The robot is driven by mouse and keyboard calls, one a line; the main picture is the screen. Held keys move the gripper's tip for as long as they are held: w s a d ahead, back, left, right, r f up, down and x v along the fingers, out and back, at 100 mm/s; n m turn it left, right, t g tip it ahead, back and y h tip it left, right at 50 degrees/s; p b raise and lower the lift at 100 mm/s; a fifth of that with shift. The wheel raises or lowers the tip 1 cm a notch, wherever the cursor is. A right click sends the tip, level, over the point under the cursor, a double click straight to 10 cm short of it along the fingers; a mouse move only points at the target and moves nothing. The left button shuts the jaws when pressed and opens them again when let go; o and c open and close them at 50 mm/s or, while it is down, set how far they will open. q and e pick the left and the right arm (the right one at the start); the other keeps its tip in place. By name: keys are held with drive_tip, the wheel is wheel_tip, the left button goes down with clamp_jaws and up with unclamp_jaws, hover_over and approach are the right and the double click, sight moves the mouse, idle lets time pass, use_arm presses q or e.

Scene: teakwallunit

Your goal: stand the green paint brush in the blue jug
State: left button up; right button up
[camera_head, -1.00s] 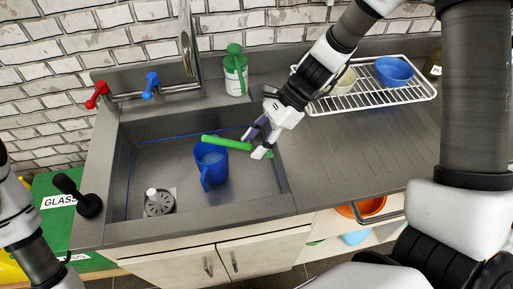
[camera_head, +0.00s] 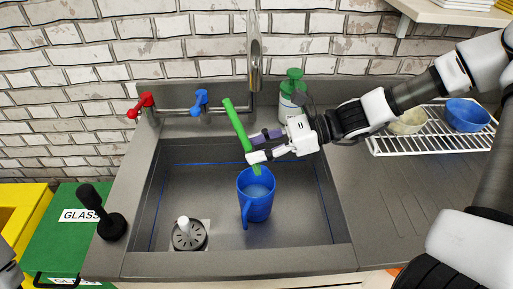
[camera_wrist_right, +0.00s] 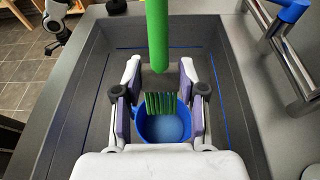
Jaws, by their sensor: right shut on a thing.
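The green paint brush (camera_head: 236,122) is held by my right gripper (camera_head: 259,147), which is shut on it. The brush is steep but tilted, with its handle up and to the left and its lower end at the jug's mouth. The blue jug (camera_head: 256,207) stands upright in the sink, its handle toward the front. In the right wrist view the green handle (camera_wrist_right: 157,35) and bristles (camera_wrist_right: 161,105) show between the fingers, with the jug (camera_wrist_right: 165,130) beyond. I cannot tell whether the bristle tips are inside the rim.
The sink (camera_head: 195,190) has a drain with a white knob (camera_head: 185,228) at front left. A tap (camera_head: 254,55) and a green-topped bottle (camera_head: 291,98) stand behind. A wire rack (camera_head: 435,128) with bowls is at right. A black plunger-like thing (camera_head: 110,222) is at left.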

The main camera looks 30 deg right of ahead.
sight(258, 171)
wheel_tip(258, 171, down, 8)
drive_tip(key=b, duration=0.7)
drive_tip(key=shift+f, duration=0.1)
drive_tip(key=o, duration=1.2)
drive_tip(key=shift+r, duration=0.2)
wheel_tip(258, 171, up, 10)
drive_tip(key=shift+f, duration=0.1)
drive_tip(key=shift+s+d+f, duration=0.1)
